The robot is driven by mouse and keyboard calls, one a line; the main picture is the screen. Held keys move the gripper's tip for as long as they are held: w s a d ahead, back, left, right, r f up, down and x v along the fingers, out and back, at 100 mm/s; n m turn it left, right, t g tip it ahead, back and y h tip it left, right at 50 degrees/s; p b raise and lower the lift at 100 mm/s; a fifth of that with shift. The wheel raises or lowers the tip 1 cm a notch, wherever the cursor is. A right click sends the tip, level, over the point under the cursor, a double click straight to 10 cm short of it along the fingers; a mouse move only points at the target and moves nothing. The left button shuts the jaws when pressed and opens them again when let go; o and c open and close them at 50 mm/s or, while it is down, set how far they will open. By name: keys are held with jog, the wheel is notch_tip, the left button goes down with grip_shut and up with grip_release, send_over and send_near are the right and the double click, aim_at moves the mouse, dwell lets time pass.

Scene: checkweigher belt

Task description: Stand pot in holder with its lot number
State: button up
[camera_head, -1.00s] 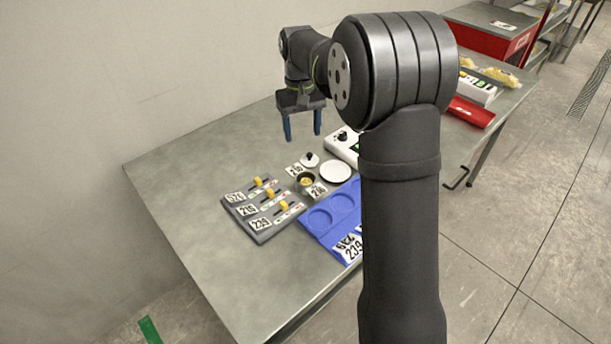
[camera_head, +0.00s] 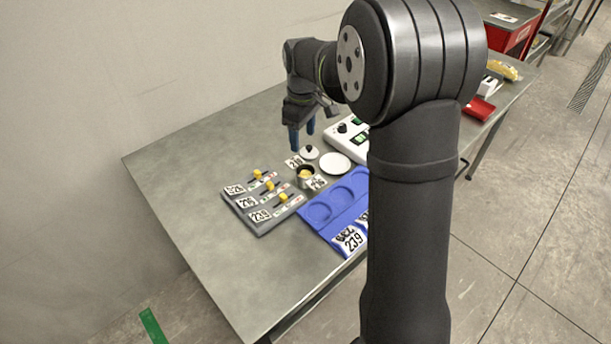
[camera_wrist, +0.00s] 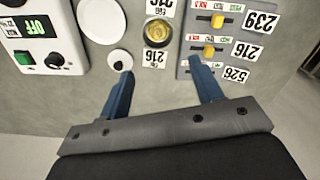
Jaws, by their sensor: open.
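A small dark pot (camera_head: 305,172) with yellowish contents stands open on the table; the wrist view shows it from above (camera_wrist: 157,32). White tags beside it appear to read 216 (camera_wrist: 153,60). A white lid with a black knob (camera_head: 309,153) lies next to it, also in the wrist view (camera_wrist: 119,60). The blue holder (camera_head: 318,228) has round recesses and number labels at its front; one reads 239, another is partly hidden by my arm. My gripper (camera_head: 302,138) is open and empty above the table behind the pot; its fingers (camera_wrist: 160,70) point down.
A grey panel (camera_head: 262,222) with yellow sliders, labelled 526, 216 and 239, lies left of the pot. A white disc (camera_head: 335,163) lies to its right. The table's left part is clear.

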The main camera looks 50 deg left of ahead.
send_over(306, 173)
jog(key=f, duration=0.7)
jog(key=shift+s+a+f, duration=0.2)
jog(key=shift+s+a, duration=0.05)
jog(key=shift+a, duration=0.05)
jog(key=shift+w+d+f, duration=0.1)
jog(key=shift+d+f, duration=0.05)
jog(key=shift+f, duration=1.25)
jog(key=shift+w+d+f, duration=0.1)
jog(key=shift+f, duration=1.25)
jog(key=c, duration=0.9)
jog(key=shift+r, duration=0.1)
